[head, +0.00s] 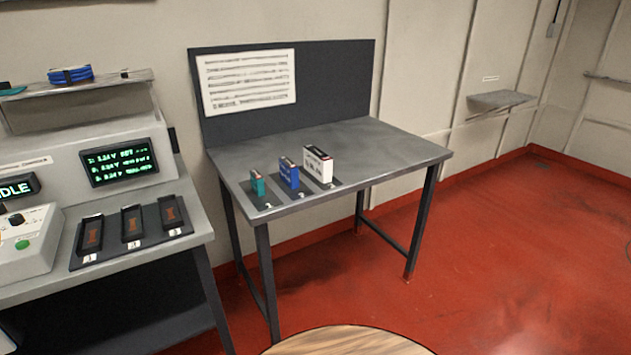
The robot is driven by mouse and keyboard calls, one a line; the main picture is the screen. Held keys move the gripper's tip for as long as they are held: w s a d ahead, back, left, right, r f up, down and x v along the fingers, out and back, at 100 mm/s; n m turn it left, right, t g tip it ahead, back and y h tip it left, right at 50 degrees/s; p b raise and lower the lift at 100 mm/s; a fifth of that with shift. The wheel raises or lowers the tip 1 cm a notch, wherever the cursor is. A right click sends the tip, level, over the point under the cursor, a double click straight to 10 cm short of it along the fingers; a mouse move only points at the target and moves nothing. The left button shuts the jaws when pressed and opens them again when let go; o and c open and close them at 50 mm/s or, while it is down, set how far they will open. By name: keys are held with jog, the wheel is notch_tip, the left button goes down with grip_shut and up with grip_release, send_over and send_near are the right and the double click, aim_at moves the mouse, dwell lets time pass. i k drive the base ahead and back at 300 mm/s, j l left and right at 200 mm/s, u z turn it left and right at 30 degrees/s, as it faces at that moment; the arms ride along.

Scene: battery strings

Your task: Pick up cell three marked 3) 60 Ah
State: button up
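Three battery cells stand upright in a row on the grey table in the head view. A small teal cell (257,183) is at the left, a blue cell (288,173) is in the middle, and a larger white cell (318,164) with dark print is at the right. Each stands on a dark mat strip with a small white number label in front. The print on the white cell is too small to read surely, so I cannot confirm which is marked 3) 60 Ah. My gripper is not in view.
The grey table (385,145) has free room right of the cells. A dark back panel (335,80) holds a printed sheet (247,80). At left, a bench has a green-text display (119,162) and a tray (112,252) with three slots. A round wooden surface (350,343) is at bottom.

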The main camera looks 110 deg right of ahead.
aim_at(317, 163)
jog(key=z, duration=2.45)
jog(key=i+z, duration=0.1)
jog(key=z, duration=0.4)
jog(key=j+z, duration=0.1)
jog(key=z, duration=0.35)
jog(key=i+j+z, duration=0.1)
jog(key=z, duration=0.4)
jog(key=i+j, duration=0.1)
jog(key=j, duration=0.15)
jog(key=j+z, duration=0.15)
jog(key=i+j, duration=0.05)
